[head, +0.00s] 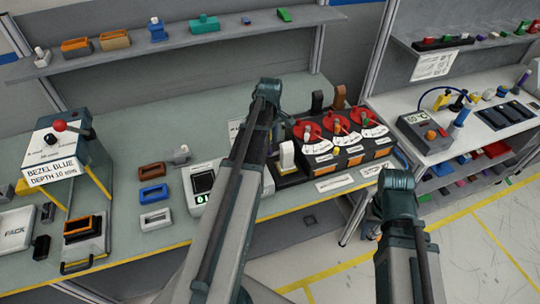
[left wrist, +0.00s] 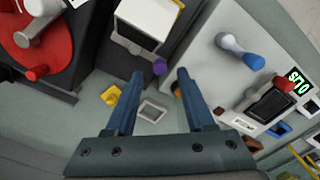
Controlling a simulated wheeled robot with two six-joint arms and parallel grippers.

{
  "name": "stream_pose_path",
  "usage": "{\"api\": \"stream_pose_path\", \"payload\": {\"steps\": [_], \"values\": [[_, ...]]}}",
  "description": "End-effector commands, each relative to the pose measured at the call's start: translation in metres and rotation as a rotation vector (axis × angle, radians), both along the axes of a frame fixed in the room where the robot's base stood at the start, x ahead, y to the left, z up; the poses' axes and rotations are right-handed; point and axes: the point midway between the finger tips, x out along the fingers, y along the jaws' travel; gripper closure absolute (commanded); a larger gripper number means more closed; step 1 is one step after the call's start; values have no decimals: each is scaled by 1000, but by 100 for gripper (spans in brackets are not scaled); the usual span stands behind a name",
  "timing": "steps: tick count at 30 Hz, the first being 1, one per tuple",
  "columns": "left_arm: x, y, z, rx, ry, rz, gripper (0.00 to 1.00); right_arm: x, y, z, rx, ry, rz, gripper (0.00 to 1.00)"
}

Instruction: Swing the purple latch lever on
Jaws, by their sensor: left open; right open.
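The purple latch lever (left wrist: 160,66) shows in the left wrist view as a round purple knob at the edge of the black dashboard module (left wrist: 100,50), beside its white-capped part. My left gripper (left wrist: 157,79) is open. The knob appears between and just ahead of its fingertips, with no grip on it; I cannot tell the height gap. In the head view my left arm hides the lever and the left gripper. The module also shows there (head: 294,177). My right gripper (head: 374,234) is mostly hidden beside my right arm, in front of the bench, away from the module.
The module carries red discs (left wrist: 40,42). A white box with a screen (left wrist: 225,75) and a blue-tipped lever stands right of the fingers in the left wrist view. The side bench (head: 432,160) stands at right.

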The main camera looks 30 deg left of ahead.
Motion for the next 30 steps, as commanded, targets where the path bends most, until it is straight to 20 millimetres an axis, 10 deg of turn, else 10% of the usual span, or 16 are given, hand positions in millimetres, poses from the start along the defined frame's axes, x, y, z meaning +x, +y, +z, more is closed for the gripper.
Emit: {"api": "stream_pose_path", "payload": {"steps": [6,18,27,30], "values": [[0,0,-34,0,0,0,46,0,0,-34,0,0,-1,44],[0,0,-38,0,0,0,46,0,0,-38,0,0,-1,44],[0,0,-38,0,0,0,97,0,0,-38,0,0,-1,44],[0,0,-38,0,0,0,100,0,0,-38,0,0,-1,44]]}}
